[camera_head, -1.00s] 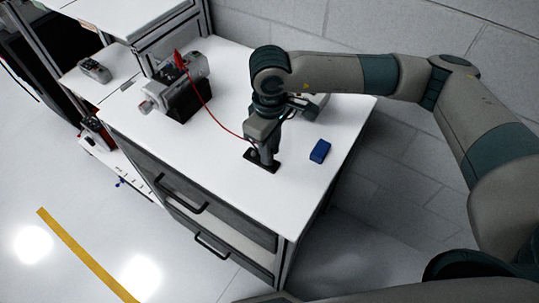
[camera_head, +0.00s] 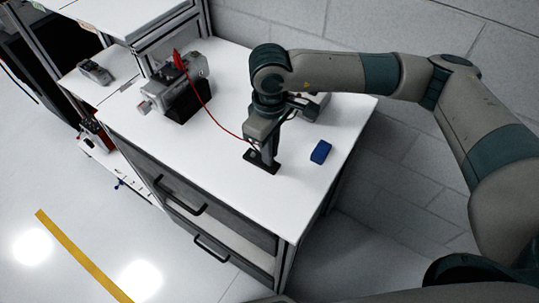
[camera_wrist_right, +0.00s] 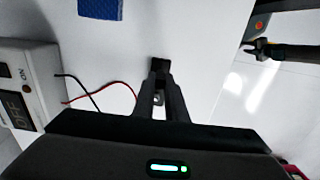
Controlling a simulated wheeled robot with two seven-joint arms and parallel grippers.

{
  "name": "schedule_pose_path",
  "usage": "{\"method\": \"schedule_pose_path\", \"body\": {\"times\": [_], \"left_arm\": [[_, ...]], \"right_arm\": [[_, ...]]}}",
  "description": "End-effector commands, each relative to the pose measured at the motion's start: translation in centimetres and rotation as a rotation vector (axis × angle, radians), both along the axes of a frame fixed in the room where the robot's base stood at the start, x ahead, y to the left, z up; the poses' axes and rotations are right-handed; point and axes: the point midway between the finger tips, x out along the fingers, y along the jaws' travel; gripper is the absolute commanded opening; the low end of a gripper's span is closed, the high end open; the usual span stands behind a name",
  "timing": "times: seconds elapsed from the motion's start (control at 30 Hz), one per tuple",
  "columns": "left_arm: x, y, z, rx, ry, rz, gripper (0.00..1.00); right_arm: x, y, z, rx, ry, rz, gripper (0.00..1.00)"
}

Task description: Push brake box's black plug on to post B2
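My right gripper (camera_head: 262,160) points down low over the white table, in front of the brake box (camera_head: 314,104). In the right wrist view its fingers (camera_wrist_right: 160,80) are close together. A small dark block at their tips looks like the black plug (camera_wrist_right: 160,64). The brake box with its ON/OFF switch (camera_wrist_right: 22,88) is at the left there, and a black wire (camera_wrist_right: 78,90) runs from it under the palm. The motor unit (camera_head: 160,95) stands back left, with a red plug (camera_head: 179,60) on top. Post B2 cannot be told apart. My left gripper does not show.
A blue block (camera_head: 320,152) lies right of my right gripper; it also shows in the right wrist view (camera_wrist_right: 100,8). A red wire (camera_head: 215,119) runs from the motor unit toward my right gripper. The table's (camera_head: 225,180) front is clear.

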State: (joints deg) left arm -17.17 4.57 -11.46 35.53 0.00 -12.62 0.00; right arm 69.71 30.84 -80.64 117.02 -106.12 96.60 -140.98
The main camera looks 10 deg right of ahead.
Motion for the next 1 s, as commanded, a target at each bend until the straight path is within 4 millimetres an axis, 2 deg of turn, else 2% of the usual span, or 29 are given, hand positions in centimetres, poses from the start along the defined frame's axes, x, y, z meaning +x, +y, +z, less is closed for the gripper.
{"method": "schedule_pose_path", "body": {"times": [0.67,1.0], "left_arm": [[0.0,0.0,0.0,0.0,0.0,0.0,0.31],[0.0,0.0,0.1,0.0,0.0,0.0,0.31]], "right_arm": [[0.0,0.0,0.2,0.0,0.0,0.0,0.0],[0.0,0.0,1.3,0.001,-0.001,0.0,0.0]]}}
